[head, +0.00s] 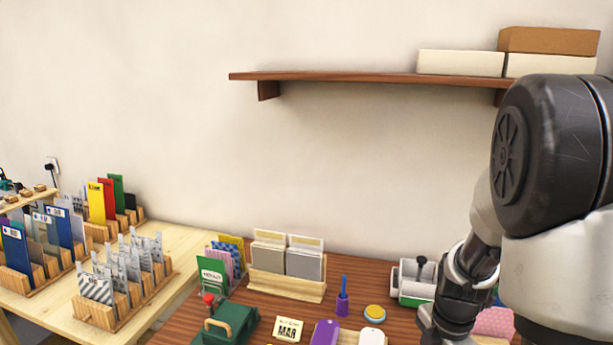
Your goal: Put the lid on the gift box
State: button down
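No gift box or lid can be clearly made out in the head view. A pink patterned object (494,322) shows at the lower right, partly hidden behind my arm; I cannot tell whether it is the box or the lid. The dark end of my arm, with my gripper (441,332), reaches down over the right part of the brown table (262,299) and runs off the bottom edge. Its fingertips do not show clearly, so I cannot tell whether it is open or holds anything.
A green and white device (414,284), a blue-yellow round tin (375,313), a purple object (325,332), a MAR calendar card (288,329) and a green stamp press (226,324) crowd the table. A shelf (340,78) with boxes (460,63) hangs above.

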jog(key=shift+s+f+b, duration=0.1)
jog(key=shift+f+b, duration=0.6)
jog(key=shift+f, duration=0.05)
dwell(1.8)
notch_tip(320, 180, up, 7)
jog(key=p, duration=0.5)
dwell(0.4)
